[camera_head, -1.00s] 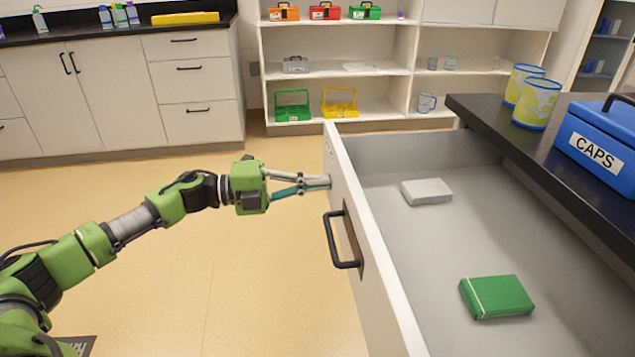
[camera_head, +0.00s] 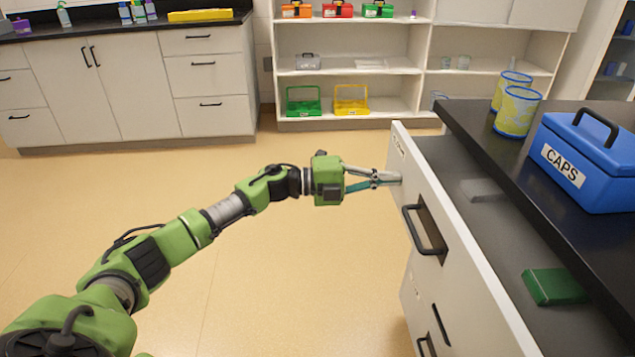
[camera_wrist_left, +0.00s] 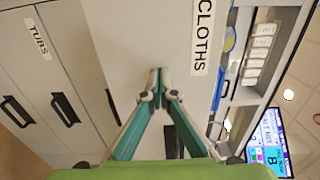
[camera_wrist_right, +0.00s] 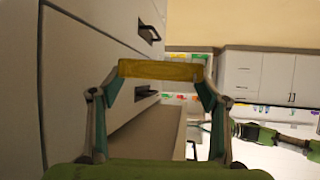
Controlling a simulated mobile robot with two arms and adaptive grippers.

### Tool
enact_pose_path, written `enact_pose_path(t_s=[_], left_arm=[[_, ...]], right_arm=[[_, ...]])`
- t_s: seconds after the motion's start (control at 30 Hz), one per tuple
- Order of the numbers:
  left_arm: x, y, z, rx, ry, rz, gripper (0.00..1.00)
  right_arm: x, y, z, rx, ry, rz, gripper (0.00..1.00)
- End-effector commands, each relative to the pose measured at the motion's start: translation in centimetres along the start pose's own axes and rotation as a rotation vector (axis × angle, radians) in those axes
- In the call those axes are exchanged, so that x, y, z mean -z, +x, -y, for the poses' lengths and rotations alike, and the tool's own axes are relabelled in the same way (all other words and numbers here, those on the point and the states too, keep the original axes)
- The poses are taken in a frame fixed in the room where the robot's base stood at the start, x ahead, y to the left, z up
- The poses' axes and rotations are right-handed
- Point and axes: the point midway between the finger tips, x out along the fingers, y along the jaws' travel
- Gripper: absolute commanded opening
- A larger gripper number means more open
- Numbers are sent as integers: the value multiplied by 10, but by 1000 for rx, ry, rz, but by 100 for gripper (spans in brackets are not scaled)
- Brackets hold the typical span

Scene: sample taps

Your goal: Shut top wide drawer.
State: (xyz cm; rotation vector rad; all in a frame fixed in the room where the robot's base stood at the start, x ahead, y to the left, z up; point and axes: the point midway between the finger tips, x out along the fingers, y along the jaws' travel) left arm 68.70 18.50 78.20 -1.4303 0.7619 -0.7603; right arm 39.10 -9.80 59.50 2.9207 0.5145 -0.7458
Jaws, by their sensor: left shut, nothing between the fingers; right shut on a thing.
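The top wide drawer (camera_head: 455,235) is part-way open, its pale front towards my left arm and a black handle (camera_head: 424,230) on it. The left wrist view shows a "CLOTHS" label (camera_wrist_left: 201,35) on the front. My left gripper (camera_head: 396,178) is shut and empty, its fingertips at the drawer front near its far end, seemingly touching it. In the drawer lie a grey box (camera_head: 482,190) and a green box (camera_head: 555,287), partly shaded by the counter. My right gripper (camera_wrist_right: 160,72) shows only in its wrist view, shut on a yellow block (camera_wrist_right: 160,70).
The black counter (camera_head: 560,130) above the drawer carries a blue "CAPS" box (camera_head: 588,160) and two yellow-blue cylinders (camera_head: 517,110). Below the drawer are more handled fronts (camera_head: 425,320). Open floor (camera_head: 240,280) lies left of the drawer; shelves (camera_head: 350,75) stand behind.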

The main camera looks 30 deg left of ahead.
Motion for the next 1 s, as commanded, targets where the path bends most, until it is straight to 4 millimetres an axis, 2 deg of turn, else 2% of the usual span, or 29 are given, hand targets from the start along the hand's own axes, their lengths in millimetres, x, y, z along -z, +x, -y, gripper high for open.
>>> enact_pose_path(t_s=[0.03, 0.2, 0.5, 0.7, 1.0], left_arm=[[0, 14, 3, 4, -1, -4, 0], [-1, 58, 1, 3, -1, -4, 0], [-2, 118, -1, 1, -1, -2, 0], [-2, 139, 0, 0, 0, 0, 0], [-3, 147, 0, 0, 0, 1, 0]], right_arm=[[2, -1, 0, 1, 0, 0, 54], [2, -1, 0, 1, 0, 0, 54], [-4, 2, 0, 0, 0, 0, 54], [-7, 4, 0, 0, 0, 0, 54], [-7, 4, 0, 0, 0, 0, 54]])
